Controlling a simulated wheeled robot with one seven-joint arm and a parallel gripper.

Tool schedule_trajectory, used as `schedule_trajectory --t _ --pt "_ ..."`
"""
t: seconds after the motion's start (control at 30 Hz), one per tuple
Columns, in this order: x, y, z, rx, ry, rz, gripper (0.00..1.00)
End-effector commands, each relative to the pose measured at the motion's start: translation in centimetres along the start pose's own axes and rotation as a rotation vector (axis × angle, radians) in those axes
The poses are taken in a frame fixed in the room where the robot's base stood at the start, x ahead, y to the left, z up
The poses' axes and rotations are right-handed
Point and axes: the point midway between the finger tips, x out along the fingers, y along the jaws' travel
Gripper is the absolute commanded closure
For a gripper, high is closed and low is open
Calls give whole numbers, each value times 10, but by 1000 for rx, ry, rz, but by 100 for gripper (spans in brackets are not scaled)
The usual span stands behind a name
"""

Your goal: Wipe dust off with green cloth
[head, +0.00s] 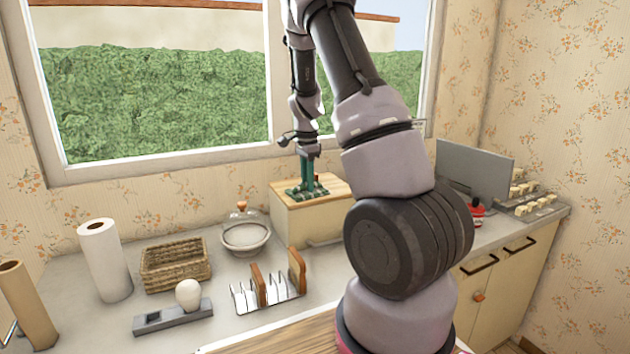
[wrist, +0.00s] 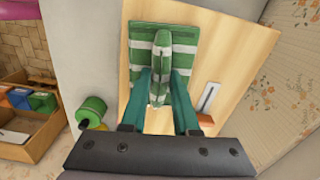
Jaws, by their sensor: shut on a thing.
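The cloth (wrist: 185,60) is green with white stripes and lies on a pale wooden surface (wrist: 240,55) in the wrist view. My gripper (wrist: 164,76) is shut on a raised fold in the cloth's middle, between two teal fingers. In the head view my gripper (head: 308,176) points down at the cloth (head: 294,192) on the wooden top of a cream box (head: 298,222) by the window. The rest of the cloth lies spread on the top around the fingers. I cannot make out dust on the visible wood.
The window (head: 160,100) is close behind. A green container (wrist: 92,108) shows in the wrist view.

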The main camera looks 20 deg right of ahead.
Motion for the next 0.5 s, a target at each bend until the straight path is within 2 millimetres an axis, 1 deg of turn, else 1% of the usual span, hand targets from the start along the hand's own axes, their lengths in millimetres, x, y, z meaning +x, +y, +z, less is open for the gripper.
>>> schedule_trajectory --t 0.03,0.27,0.5 --pt "0 0 5 -2 -1 1 100" --pt "1 -1 15 -1 -1 1 100" --pt "-1 -3 34 -1 -1 1 100"
